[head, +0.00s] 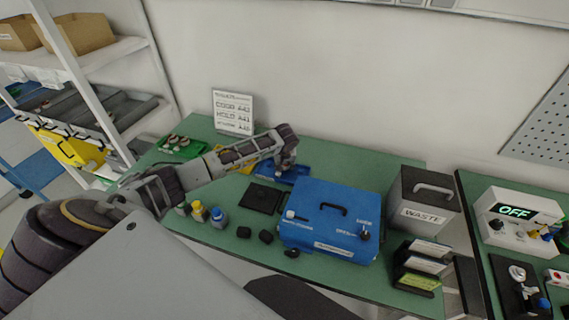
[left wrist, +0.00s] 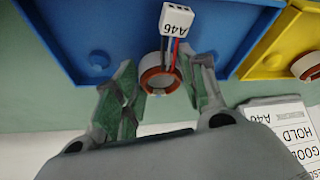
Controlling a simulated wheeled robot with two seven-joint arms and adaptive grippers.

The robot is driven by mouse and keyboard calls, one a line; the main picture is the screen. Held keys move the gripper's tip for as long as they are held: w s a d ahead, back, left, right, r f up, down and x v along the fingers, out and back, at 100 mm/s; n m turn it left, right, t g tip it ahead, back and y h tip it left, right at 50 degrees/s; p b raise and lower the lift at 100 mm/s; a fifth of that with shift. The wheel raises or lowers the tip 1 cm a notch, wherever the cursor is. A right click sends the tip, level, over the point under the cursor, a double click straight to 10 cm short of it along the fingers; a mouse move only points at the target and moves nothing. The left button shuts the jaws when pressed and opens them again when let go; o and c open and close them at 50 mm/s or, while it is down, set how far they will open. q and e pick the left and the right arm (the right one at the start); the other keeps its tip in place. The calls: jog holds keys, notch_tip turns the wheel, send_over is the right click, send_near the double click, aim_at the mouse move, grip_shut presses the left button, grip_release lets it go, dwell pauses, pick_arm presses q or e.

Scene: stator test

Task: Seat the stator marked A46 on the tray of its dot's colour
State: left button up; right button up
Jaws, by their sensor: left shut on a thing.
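My left gripper (head: 287,168) is over the blue tray (head: 296,180) at the back of the green bench. In the left wrist view its green-padded fingers (left wrist: 162,88) are shut on a stator (left wrist: 148,82), a pale ring with copper inside. Coloured wires run from it to a white connector (left wrist: 177,17) marked A46. The ring overlaps the edge of the blue tray (left wrist: 60,22); I cannot tell whether it touches. No colour dot shows clearly on it. A yellow tray (left wrist: 262,68) beside it holds another stator (left wrist: 306,66). My right gripper is not in view.
A green tray (head: 168,151) with parts lies at the back left, near a printed card (head: 233,112). A blue tester box (head: 340,222), a dark mat (head: 262,198), small bottles (head: 199,211) and a waste bin (head: 424,205) stand in front and right of the blue tray.

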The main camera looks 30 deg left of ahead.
pick_arm(q)
jog(key=shift+f+p, duration=0.2)
jog(key=shift+p, duration=0.15)
dwell(0.5)
jog(key=o, duration=0.9)
jog(key=shift+o, duration=0.2)
jog(key=shift+r, duration=0.1)
jog(key=shift+r, duration=0.1)
jog(key=shift+r+p, duration=0.8)
jog(key=shift+p, duration=0.35)
